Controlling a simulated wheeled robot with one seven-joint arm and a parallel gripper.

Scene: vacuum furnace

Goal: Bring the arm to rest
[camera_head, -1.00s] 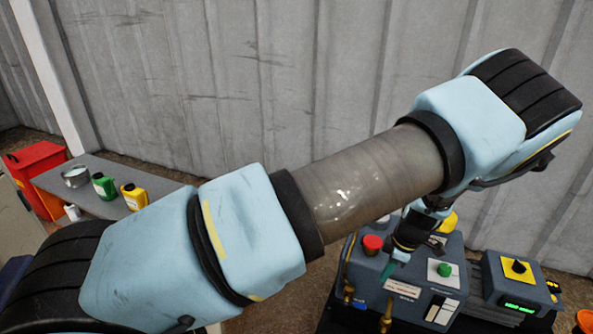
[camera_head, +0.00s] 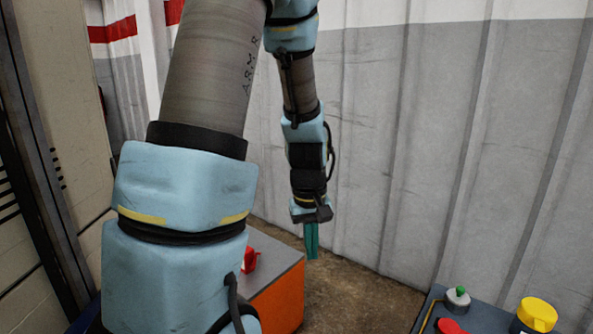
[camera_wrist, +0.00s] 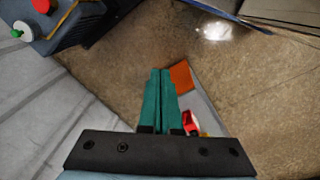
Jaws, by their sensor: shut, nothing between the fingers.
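My arm stands raised at the left and middle of the head view, its forearm hanging down. My gripper (camera_head: 311,241) points straight down at the end of it. Its teal fingers are together with nothing between them. In the wrist view the two fingers (camera_wrist: 160,72) lie side by side above the brown floor. The gripper is apart from everything around it.
An orange cabinet (camera_head: 281,303) with a grey top and a red item (camera_head: 250,260) stands below left of the gripper. A dark control panel (camera_head: 473,314) with green, red and yellow knobs is at the lower right. A corrugated wall (camera_head: 400,140) stands behind. Bare floor (camera_head: 350,295) lies between.

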